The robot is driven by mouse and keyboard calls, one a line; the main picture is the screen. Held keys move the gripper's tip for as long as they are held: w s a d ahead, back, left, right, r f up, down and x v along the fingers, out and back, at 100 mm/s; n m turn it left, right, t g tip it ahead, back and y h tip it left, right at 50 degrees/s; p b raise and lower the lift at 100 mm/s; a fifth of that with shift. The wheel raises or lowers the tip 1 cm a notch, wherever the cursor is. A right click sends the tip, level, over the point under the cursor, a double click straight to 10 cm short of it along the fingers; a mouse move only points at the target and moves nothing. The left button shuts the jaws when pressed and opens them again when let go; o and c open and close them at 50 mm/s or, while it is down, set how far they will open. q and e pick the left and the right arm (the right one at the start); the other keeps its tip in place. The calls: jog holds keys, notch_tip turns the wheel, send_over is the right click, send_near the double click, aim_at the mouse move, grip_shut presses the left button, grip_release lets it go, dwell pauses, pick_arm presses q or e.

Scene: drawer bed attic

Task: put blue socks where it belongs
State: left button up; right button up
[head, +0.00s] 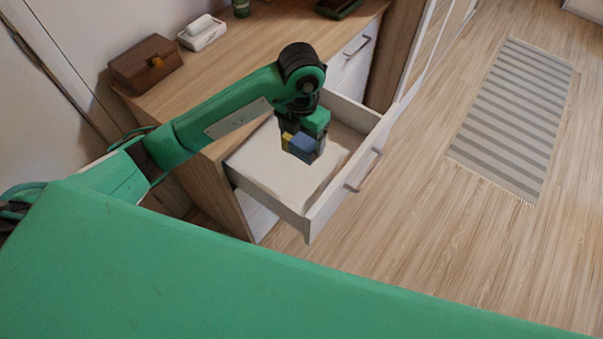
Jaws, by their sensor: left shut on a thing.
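The blue socks (302,145) show as a small blue bundle in my left gripper (303,150). The gripper points down and is shut on them, over the open white drawer (262,168) of the wooden dresser. A small yellow patch shows at the left side of the blue bundle. I cannot tell whether the socks touch the drawer floor. The visible part of the drawer floor is bare. My left arm reaches in from the left across the dresser top. My right gripper is not in view.
On the dresser top (237,60) are a brown wooden box (145,64), a white dish (203,35) and a dark green tray (338,8). Another drawer front (352,62) is closed farther back. A striped rug (515,115) lies on the clear wooden floor at right.

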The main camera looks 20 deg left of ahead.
pick_arm(q)
notch_tip(320, 180, down, 15)
jog(key=shift+p, duration=0.55)
jog(key=shift+f, duration=0.35)
notch_tip(320, 180, down, 3)
jog(key=shift+f, duration=0.35)
jog(key=o, duration=0.9)
jog(key=shift+o, duration=0.2)
jog(key=shift+w+r, duration=0.1)
jog(key=shift+r, duration=0.35)
notch_tip(320, 180, up, 11)
jog(key=b, duration=0.1)
jog(key=shift+r, duration=0.2)
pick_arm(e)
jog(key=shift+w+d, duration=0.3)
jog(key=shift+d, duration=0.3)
